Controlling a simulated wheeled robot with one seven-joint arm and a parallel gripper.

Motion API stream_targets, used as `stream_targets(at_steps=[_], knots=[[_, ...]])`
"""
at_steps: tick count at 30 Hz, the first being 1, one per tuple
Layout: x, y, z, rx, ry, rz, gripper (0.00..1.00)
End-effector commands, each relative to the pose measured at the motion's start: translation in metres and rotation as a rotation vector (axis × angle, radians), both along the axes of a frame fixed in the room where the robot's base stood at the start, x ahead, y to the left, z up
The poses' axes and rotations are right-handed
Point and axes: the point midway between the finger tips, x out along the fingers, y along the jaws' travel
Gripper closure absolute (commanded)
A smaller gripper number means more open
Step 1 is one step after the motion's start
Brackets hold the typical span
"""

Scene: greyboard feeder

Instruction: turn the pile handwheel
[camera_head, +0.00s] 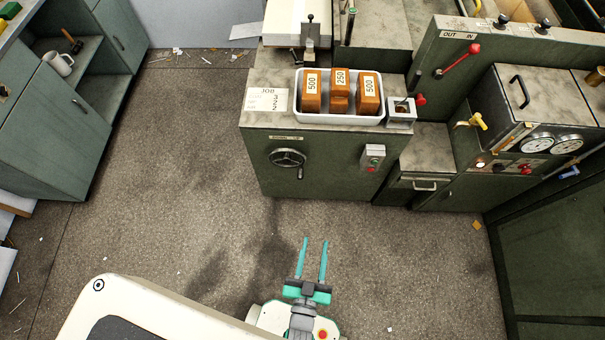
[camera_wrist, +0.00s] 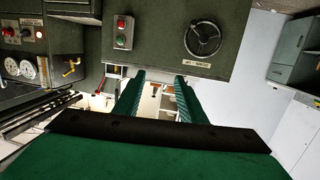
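The pile handwheel (camera_head: 288,158) is a dark round wheel with spokes and a small crank handle. It sits on the front face of the green feeder cabinet (camera_head: 330,182), under a small label plate. In the wrist view the handwheel (camera_wrist: 203,39) shows at the top, right of centre, and appears upside down. My gripper (camera_head: 314,242) has two teal fingers, apart and parallel, with nothing between them. It is in front of the cabinet, below and right of the wheel in the head view, and not touching it. The fingers (camera_wrist: 158,84) also show in the wrist view.
A white tray (camera_head: 338,118) with orange weights stands on the cabinet top. A push-button box (camera_head: 373,157) is right of the wheel. A gauge panel (camera_head: 545,142) and levers are at the right. A shelf cabinet (camera_head: 55,125) stands left. The floor between is mostly clear.

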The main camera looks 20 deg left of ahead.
Motion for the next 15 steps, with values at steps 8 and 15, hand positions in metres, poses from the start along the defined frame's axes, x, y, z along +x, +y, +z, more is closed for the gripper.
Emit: stream_targets(at_steps=[8, 15], knots=[[0.081, 0.039, -0.083, 0.018, -0.066, 0.076, 0.63], [0.145, 0.082, -0.127, 0.035, -0.109, 0.119, 0.63]])
